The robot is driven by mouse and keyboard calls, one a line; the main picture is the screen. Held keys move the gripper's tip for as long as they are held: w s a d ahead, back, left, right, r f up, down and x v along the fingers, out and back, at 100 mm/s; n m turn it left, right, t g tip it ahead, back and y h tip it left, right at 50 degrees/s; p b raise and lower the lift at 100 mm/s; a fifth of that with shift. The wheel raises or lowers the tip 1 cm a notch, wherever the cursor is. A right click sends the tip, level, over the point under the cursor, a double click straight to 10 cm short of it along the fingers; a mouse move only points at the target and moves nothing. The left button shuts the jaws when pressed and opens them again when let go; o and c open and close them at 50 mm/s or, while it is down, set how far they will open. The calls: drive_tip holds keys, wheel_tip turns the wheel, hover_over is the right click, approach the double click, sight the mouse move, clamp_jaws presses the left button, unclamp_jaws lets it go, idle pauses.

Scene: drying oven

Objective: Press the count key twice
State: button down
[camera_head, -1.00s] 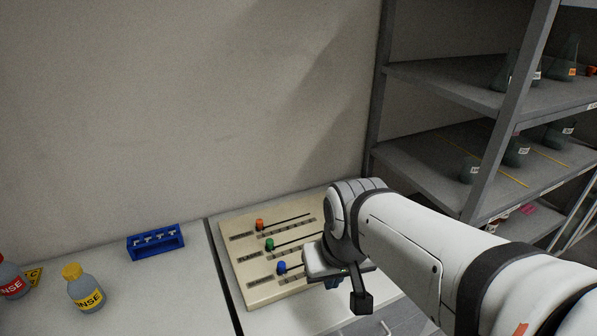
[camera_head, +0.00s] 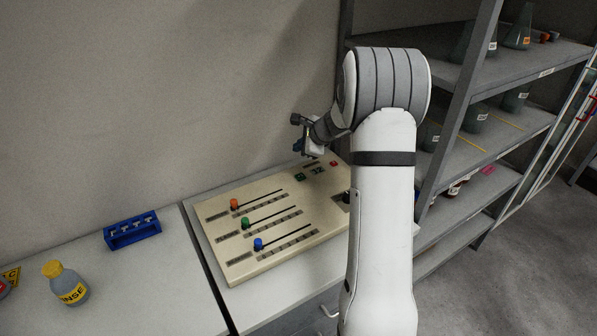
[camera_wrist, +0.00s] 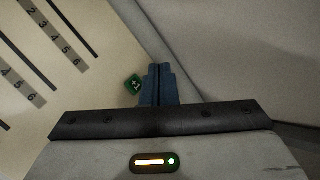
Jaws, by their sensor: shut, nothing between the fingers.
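The beige control panel (camera_head: 322,203) lies on the counter, and its surface also shows in the wrist view (camera_wrist: 105,55). The count key is a small green key marked "+1" (camera_wrist: 133,84); in the head view the green key (camera_head: 300,177) sits near the panel's far edge, left of a small dark display (camera_head: 317,170). My gripper (camera_head: 298,146) is above the far edge of the panel, apart from the key in the head view. In the wrist view its blue fingers (camera_wrist: 158,70) are together and empty, just right of the key.
A red key (camera_head: 334,163) sits right of the display. Orange (camera_head: 234,204), green (camera_head: 246,223) and blue (camera_head: 258,243) slider knobs stand on the panel. A blue rack (camera_head: 132,231) and yellow-capped bottle (camera_head: 66,284) stand left. Shelving (camera_head: 470,150) rises at the right.

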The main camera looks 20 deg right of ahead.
sight(303, 177)
drive_tip(key=shift+w+d+f+m, duration=0.6)
drive_tip(key=shift+w+d, duration=0.05)
drive_tip(key=shift+d, duration=0.25)
drive_tip(key=shift+f, duration=0.1)
wheel_tip(303, 177, down, 8)
drive_tip(key=b, duration=0.6)
drive_tip(key=shift+f+b, duration=0.35)
drive_tip(key=shift+b, duration=0.15)
idle(1.0)
drive_tip(key=shift+f+b, duration=0.35)
drive_tip(key=shift+b, duration=0.15)
